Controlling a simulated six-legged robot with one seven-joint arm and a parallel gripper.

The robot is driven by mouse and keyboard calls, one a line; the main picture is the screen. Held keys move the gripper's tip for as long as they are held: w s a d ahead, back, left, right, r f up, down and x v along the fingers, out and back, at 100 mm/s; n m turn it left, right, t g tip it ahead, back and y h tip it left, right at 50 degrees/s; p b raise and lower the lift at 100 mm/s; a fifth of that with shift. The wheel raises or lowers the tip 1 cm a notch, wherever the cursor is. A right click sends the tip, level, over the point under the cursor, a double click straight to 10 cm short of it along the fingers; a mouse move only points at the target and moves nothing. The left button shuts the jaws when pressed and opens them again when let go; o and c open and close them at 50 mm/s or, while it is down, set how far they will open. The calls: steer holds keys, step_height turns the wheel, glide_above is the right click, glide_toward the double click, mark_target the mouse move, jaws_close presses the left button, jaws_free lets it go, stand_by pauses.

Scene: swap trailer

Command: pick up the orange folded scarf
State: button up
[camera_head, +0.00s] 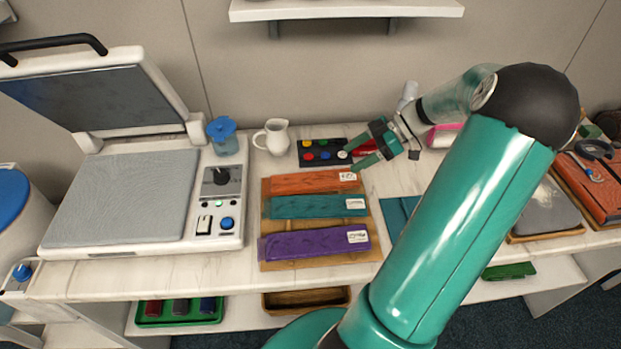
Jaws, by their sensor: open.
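The orange folded scarf (305,183) lies flat at the back of a wooden tray (266,223), with a white label at its right end. A teal folded scarf (305,206) lies in front of it, and a purple folded scarf (305,244) lies at the front of the same tray. My gripper (360,156) is open and empty, with its green fingers pointing left. In the picture it is just above and right of the orange scarf's label end, apart from it as far as I can see. Its exact height over the counter is hard to tell.
A heat press (120,210) with a raised lid stands on the left. A wall shelf (345,10) hangs above. My arm hides part of the right counter.

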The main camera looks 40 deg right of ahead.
steer(key=s+d+t, duration=0.1)
steer(key=s+d, duration=0.1)
steer(key=d, duration=0.1)
glide_toward(315, 179)
steer(key=shift+w+a+f+n+t, duration=0.3)
steer(key=shift+w+a+f, duration=0.2)
steer(key=shift+a+f, duration=0.25)
steer(key=shift+x, duration=2.7)
steer(key=shift+s+f, duration=0.1)
steer(key=shift+s, duration=0.1)
steer(key=c, duration=0.8)
